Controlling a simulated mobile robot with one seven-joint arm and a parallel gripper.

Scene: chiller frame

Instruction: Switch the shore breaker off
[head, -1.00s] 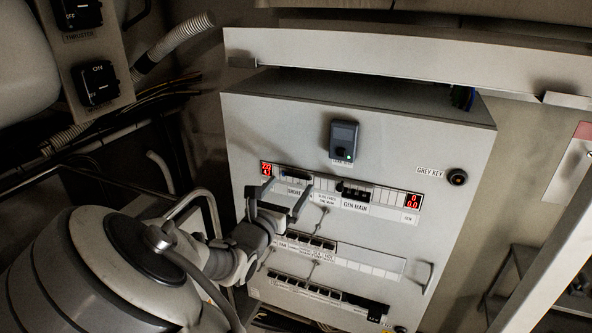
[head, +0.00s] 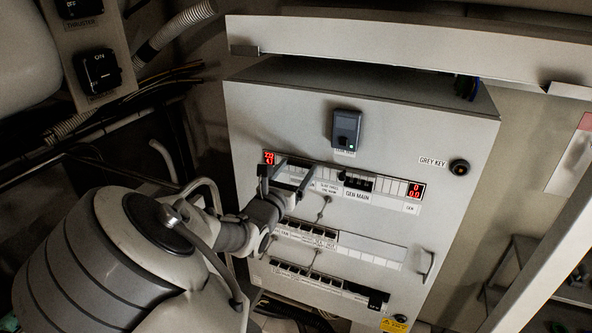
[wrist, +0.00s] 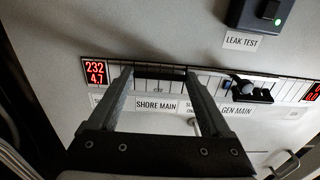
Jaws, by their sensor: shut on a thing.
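The shore breaker (wrist: 158,73) is a dark bar in the top breaker row, above the SHORE MAIN label (wrist: 156,104) in the wrist view. My gripper (wrist: 160,76) has one finger at each end of this bar and is shut on it. In the head view my gripper (head: 286,173) is at the left part of the top row, and its fingers hide most of the breaker there. The red shore readout (wrist: 95,73) left of it is lit and shows 232 and 4.7.
The GEN MAIN breaker (wrist: 248,91) is to the right in the same row, near a readout (head: 414,191) showing zeros. The leak test box (head: 345,129) projects above. Lower breaker rows (head: 305,235), a handle (head: 428,268) and the GREY KEY switch (head: 459,167) share the panel.

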